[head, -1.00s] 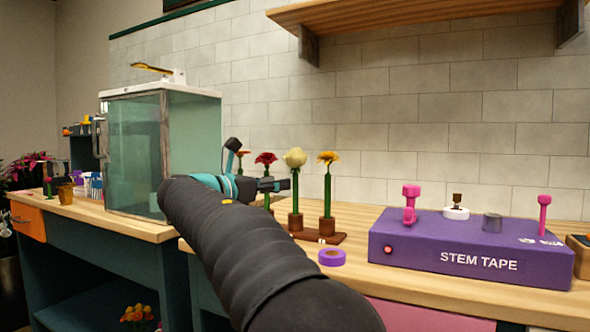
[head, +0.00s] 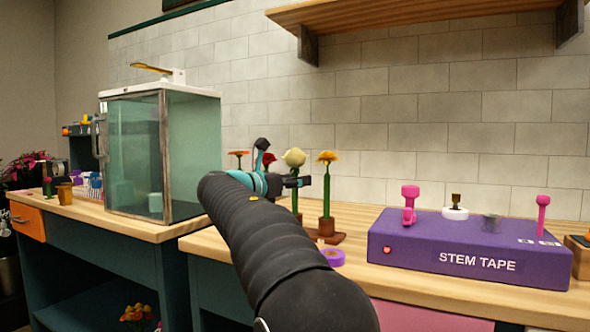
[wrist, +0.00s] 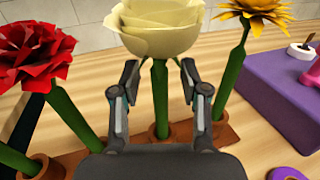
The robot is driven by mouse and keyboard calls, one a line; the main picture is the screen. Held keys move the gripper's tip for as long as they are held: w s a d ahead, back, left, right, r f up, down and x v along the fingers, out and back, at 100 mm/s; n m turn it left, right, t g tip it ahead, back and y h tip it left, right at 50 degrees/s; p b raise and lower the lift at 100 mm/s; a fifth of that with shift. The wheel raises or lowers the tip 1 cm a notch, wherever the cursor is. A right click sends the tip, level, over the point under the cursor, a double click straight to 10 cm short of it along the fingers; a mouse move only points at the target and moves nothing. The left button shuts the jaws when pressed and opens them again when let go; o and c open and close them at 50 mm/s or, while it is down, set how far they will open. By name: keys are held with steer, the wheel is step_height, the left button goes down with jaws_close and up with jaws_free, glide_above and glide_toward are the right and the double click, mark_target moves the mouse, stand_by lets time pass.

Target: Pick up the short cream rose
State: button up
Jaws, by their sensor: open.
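The cream rose (head: 294,158) stands upright on its green stem in a brown holder, between a red flower (head: 270,159) and an orange-yellow flower (head: 327,157). In the wrist view the cream rose (wrist: 157,27) fills the top middle, and its stem (wrist: 160,100) runs down between my fingers. My gripper (wrist: 160,80) is open, one finger on each side of the stem, below the bloom. A gap shows between the stem and each finger. In the head view my gripper (head: 300,181) is at the stem, which it partly hides.
The red flower (wrist: 35,55) is close on the left and the yellow flower (wrist: 255,12) close on the right. A purple tape roll (head: 333,257) lies in front of the holders. The purple stem tape box (head: 470,246) stands to the right.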

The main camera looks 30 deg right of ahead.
jaws_close()
steer(key=shift+r, duration=0.1)
step_height(320, 180, up, 8)
steer(key=shift+r+p, duration=0.1)
steer(key=shift+p, duration=0.95)
steer(key=shift+w+r, duration=0.15)
steer(key=shift+r, duration=4.15)
